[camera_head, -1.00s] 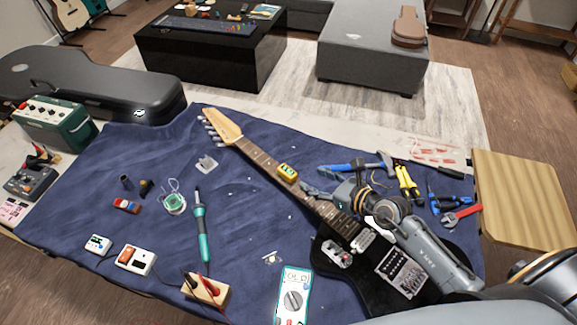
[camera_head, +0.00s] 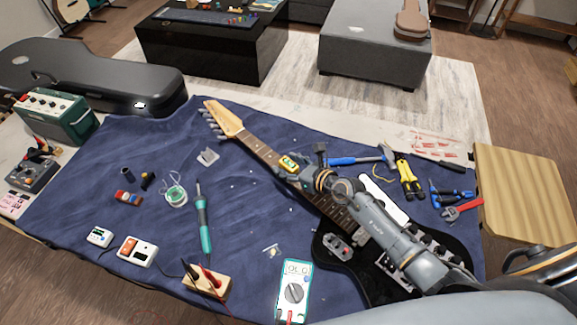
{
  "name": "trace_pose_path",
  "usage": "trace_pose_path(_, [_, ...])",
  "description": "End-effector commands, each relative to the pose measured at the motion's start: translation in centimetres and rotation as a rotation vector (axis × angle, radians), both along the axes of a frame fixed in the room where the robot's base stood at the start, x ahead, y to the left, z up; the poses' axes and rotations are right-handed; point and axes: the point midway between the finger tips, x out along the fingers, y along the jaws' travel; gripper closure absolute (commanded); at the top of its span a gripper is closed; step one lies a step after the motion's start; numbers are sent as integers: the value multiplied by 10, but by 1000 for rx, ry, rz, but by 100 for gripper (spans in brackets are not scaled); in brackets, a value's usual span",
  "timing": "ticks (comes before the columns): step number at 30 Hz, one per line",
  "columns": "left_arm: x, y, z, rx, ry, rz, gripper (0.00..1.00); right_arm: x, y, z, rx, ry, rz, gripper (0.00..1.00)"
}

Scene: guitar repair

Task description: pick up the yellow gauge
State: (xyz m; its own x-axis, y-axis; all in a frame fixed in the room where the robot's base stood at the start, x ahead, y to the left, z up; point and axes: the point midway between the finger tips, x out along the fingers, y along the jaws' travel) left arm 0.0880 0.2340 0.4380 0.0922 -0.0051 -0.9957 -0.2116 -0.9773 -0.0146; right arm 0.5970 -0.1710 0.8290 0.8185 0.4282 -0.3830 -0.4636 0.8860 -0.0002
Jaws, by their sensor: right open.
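The yellow gauge (camera_head: 288,163) is a small yellow block with a dark face, lying on the neck of the electric guitar (camera_head: 262,152). My right gripper (camera_head: 297,165) is at the gauge, with its open fingers reaching around or just beside it. I cannot tell whether the fingers touch it. My right arm covers part of the guitar's neck and body. My left gripper is not in view.
A blue cloth (camera_head: 110,215) covers the bench. A multimeter (camera_head: 293,292) and a soldering iron (camera_head: 203,220) lie nearer and left.

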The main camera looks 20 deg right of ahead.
Motion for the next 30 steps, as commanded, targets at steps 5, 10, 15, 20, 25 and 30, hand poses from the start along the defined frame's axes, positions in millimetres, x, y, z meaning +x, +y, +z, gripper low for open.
trace_pose_path(5, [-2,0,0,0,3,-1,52,0,0,0,0,0,0,60])
trace_pose_path(10, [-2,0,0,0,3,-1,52,-1,0,0,0,0,0,94])
trace_pose_path(15, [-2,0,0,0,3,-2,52,0,0,1,0,-1,0,100])
trace_pose_path(20, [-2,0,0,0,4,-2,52,0,0,2,0,-1,0,100])
trace_pose_path(25, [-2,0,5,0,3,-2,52,-1,0,12,2,0,1,100])
trace_pose_path(30, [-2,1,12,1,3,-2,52,-5,0,39,2,0,1,100])
